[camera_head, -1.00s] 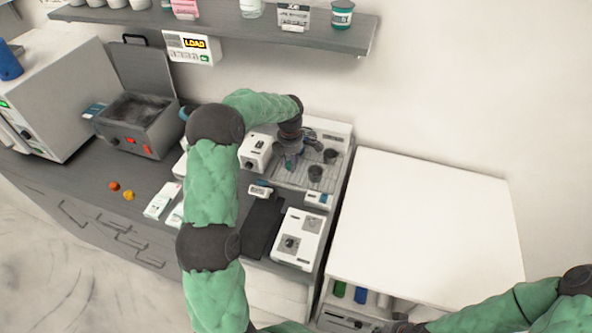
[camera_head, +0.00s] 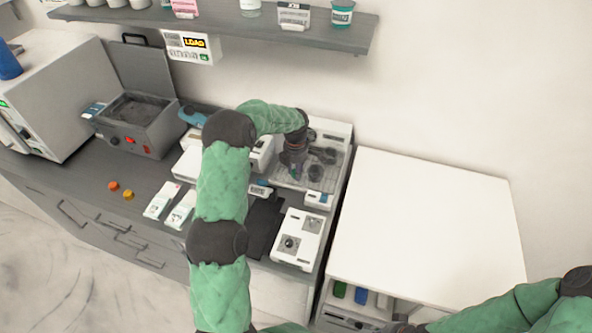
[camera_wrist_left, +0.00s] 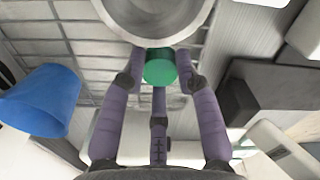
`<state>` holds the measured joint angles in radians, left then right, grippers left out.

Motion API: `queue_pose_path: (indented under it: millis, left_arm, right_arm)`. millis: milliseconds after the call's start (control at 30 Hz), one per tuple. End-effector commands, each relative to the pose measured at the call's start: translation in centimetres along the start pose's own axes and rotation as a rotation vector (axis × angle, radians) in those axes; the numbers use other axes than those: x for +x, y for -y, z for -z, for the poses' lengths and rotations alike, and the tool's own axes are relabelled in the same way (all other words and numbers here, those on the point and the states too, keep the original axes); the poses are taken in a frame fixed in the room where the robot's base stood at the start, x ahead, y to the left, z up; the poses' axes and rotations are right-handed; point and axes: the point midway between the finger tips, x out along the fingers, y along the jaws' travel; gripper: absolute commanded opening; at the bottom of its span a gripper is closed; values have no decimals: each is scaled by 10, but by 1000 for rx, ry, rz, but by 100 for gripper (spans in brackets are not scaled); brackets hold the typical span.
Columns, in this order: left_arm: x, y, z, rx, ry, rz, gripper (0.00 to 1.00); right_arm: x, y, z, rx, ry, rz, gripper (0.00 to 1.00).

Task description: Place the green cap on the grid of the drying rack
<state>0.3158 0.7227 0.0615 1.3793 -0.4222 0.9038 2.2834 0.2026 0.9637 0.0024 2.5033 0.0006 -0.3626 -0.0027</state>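The green cap (camera_wrist_left: 160,69) sits between the purple fingertips of my left gripper (camera_wrist_left: 161,60) in the left wrist view. The fingers close in on its sides and appear to hold it. The drying rack's grid (camera_wrist_left: 85,47) lies behind it. I cannot tell whether the cap touches the grid. In the head view my left gripper (camera_head: 292,166) points down over the light rack tray (camera_head: 338,135), beside the dark cups. The cap is too small to make out there. My right gripper (camera_head: 405,327) is only partly seen at the bottom edge.
A grey round cup (camera_wrist_left: 155,14) stands very close to the cap, and a blue cup-like thing (camera_wrist_left: 42,100) is at left. Dark cups (camera_head: 315,172) stand on the rack. A white device (camera_head: 297,239) is in front; a white cabinet top (camera_head: 425,220) at right is clear.

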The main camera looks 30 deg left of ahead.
Motion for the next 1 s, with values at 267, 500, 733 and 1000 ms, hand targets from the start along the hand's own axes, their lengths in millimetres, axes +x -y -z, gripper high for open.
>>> queue_pose_path:
  millis: [267, 500, 733, 1000]
  left_arm:
    - [0, 0, 0, 0, 0, 0, 55]
    - [-4, 0, 0, 0, 0, 0, 55]
    - [-42, -1, 0, 0, 1, -4, 55]
    - [-94, 0, 0, 1, 1, -2, 55]
  right_arm:
    - [0, 0, 0, 0, 0, 0, 0]
    - [-4, 1, 0, 0, 0, 0, 0]
    - [-5, 2, 0, 0, 0, 0, 0]
    - [-9, 3, 0, 0, 0, 0, 0]
